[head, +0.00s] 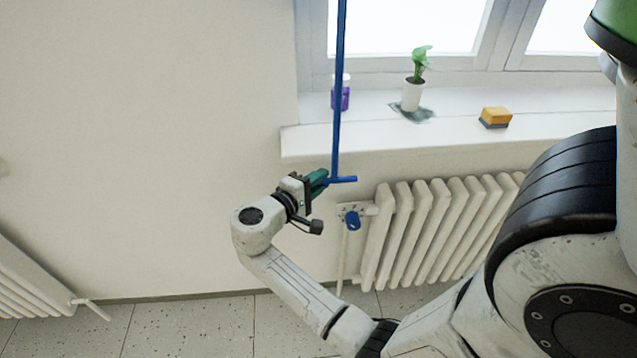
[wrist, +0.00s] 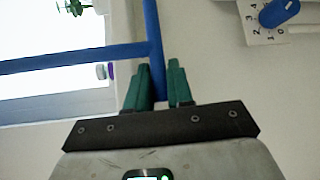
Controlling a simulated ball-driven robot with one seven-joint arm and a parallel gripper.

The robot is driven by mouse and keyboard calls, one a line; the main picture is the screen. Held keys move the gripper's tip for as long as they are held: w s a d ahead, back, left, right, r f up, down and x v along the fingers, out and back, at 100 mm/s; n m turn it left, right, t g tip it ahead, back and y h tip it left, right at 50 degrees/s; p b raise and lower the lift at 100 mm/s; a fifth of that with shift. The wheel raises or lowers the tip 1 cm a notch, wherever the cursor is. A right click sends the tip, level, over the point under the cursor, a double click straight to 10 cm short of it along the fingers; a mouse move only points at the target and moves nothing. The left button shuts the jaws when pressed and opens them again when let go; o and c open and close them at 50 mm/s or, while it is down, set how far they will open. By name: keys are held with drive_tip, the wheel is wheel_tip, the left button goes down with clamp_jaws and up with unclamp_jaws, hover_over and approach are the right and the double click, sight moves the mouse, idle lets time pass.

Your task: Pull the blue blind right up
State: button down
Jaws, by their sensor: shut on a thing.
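A blue pull cord (head: 338,90) hangs down in front of the window and ends in a short blue crossbar handle (head: 345,179), just below the sill's front edge. My gripper (head: 322,180) has its green fingers shut on the left end of this handle. In the wrist view the handle (wrist: 152,28) runs between the two fingers of my gripper (wrist: 158,68), and the cord (wrist: 70,59) leads off to the left. The blind's cloth is not in view; the visible panes are bright and uncovered.
The window sill (head: 380,137) holds a purple-labelled bottle (head: 342,97), a potted plant (head: 412,95) and a yellow sponge (head: 495,115). Below stand a white radiator (head: 435,225) and a blue valve knob (head: 352,221) close to my gripper.

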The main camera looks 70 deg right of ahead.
drive_tip(key=c, duration=1.1)
unclamp_jaws()
drive_tip(key=shift+f, duration=0.1)
drive_tip(key=b+v, duration=0.1)
drive_tip(key=v, duration=1)
